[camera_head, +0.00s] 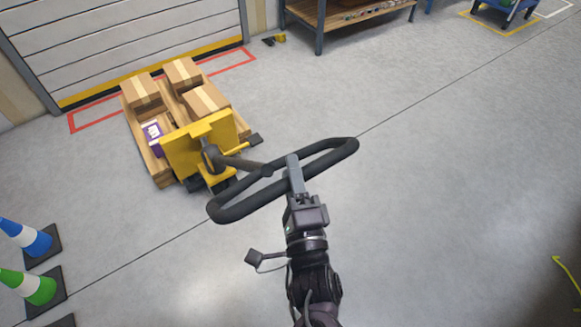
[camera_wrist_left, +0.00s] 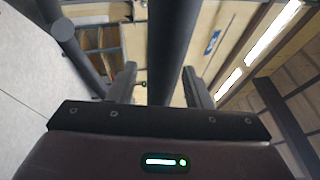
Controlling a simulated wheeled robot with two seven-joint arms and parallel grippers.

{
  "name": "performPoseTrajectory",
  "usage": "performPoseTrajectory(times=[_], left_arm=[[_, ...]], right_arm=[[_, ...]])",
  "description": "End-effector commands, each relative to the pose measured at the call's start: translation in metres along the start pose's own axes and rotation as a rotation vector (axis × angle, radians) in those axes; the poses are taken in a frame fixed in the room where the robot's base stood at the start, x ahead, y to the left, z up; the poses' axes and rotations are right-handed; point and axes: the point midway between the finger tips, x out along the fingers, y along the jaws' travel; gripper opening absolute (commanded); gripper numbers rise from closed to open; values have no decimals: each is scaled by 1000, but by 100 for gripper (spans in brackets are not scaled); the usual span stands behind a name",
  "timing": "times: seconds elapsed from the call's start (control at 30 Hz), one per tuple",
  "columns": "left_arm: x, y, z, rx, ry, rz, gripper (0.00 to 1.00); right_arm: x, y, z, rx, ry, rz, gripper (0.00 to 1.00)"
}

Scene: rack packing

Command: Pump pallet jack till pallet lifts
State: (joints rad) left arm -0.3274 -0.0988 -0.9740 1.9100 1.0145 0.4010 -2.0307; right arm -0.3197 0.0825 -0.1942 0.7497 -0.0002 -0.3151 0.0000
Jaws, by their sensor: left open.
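The yellow pallet jack (camera_head: 199,146) stands at the front end of a wooden pallet (camera_head: 135,128). Its black loop handle (camera_head: 342,148) reaches out toward me, tilted on its dark shaft (camera_head: 241,163). My left gripper (camera_head: 293,165) is at the middle of the handle loop. In the left wrist view the gripper (camera_wrist_left: 162,84) is open, with a dark bar of the handle (camera_wrist_left: 165,45) running between its two fingers. I cannot tell whether the fingers touch the bar. The gap under the pallet is too small to judge. My right gripper is not in view.
Several cardboard boxes (camera_head: 206,101) and a purple box (camera_head: 153,132) lie on the pallet. A shutter door (camera_head: 130,40) is behind it. A blue cone (camera_head: 28,238) and a green cone (camera_head: 30,287) stand at the lower left. The floor to the right is clear.

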Motion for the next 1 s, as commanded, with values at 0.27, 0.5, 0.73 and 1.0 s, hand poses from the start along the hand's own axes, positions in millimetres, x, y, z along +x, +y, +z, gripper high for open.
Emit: performPoseTrajectory(times=[0.27, 0.5, 0.73, 1.0], left_arm=[[14, 0, 0, 0, 1, 1, 45], [14, 0, 0, 0, 1, 1, 35], [13, 1, 0, 0, 1, 1, 4], [14, 0, 0, 0, 1, 2, 0]], right_arm=[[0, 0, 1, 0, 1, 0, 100], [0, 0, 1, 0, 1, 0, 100], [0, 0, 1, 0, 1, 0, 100], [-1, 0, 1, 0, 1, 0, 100]])
